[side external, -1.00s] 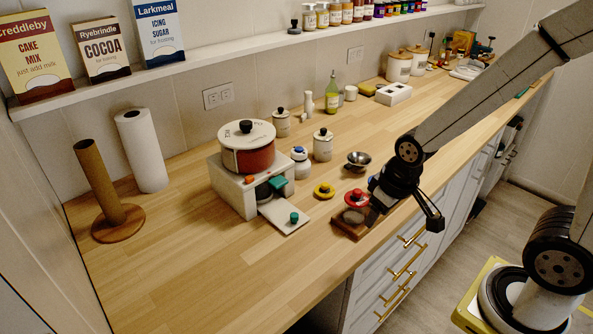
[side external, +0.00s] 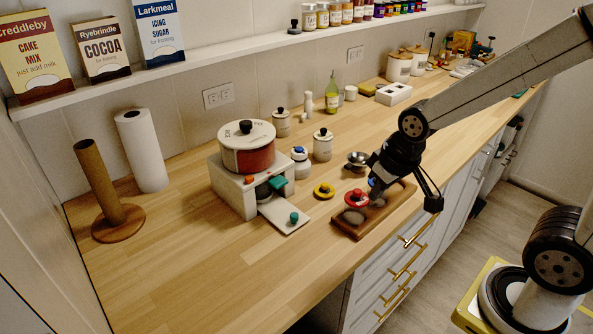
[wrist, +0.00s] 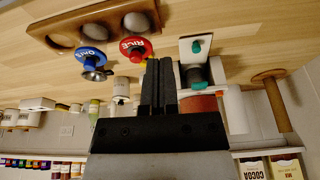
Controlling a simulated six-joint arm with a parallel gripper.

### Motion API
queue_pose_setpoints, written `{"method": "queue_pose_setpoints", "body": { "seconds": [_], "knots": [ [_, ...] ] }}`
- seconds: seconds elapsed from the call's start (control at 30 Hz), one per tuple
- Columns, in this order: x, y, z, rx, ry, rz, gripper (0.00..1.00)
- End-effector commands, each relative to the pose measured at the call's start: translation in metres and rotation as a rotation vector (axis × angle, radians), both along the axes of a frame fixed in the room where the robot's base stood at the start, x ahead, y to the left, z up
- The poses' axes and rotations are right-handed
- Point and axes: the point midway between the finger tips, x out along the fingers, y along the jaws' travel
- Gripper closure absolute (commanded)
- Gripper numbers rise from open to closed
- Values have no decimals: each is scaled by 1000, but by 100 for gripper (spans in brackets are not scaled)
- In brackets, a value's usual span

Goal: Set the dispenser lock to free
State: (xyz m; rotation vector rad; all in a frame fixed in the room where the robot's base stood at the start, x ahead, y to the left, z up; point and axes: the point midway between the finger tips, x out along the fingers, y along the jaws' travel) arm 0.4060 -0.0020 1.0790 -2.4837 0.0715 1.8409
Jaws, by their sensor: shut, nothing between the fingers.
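The dispenser (side external: 238,192) is a white box bearing a brown-red drum (side external: 248,157). A white lid with a black knob (side external: 246,126) tops the drum; its dark markings are too small to read. An orange knob (side external: 249,180) and a teal piece (side external: 277,183) show on the front, and a green knob (side external: 294,217) on a white plate below. I cannot tell which part is the lock or its setting. My gripper (side external: 376,184) is shut and empty, right of the dispenser and above the wooden tray. In the wrist view its fingers (wrist: 158,86) partly cover the dispenser (wrist: 192,75).
The wooden tray (side external: 394,206) has hollows; a red RICE disc (side external: 355,198) and a blue disc (wrist: 91,59) are beside or on it. A yellow disc (side external: 323,190), metal bowl (side external: 357,161) and jars (side external: 323,146) stand between.

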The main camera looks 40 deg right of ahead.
Motion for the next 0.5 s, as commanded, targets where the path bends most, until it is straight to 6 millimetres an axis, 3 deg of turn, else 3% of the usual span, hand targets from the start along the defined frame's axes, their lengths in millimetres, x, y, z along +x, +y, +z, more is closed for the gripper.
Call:
{"method": "queue_pose_setpoints", "body": {
  "seconds": [0.27,0.5],
  "knots": [
    [25,-4,-7,30,-113,-110,100],
    [58,-6,-15,112,-281,-260,100]
  ]
}}
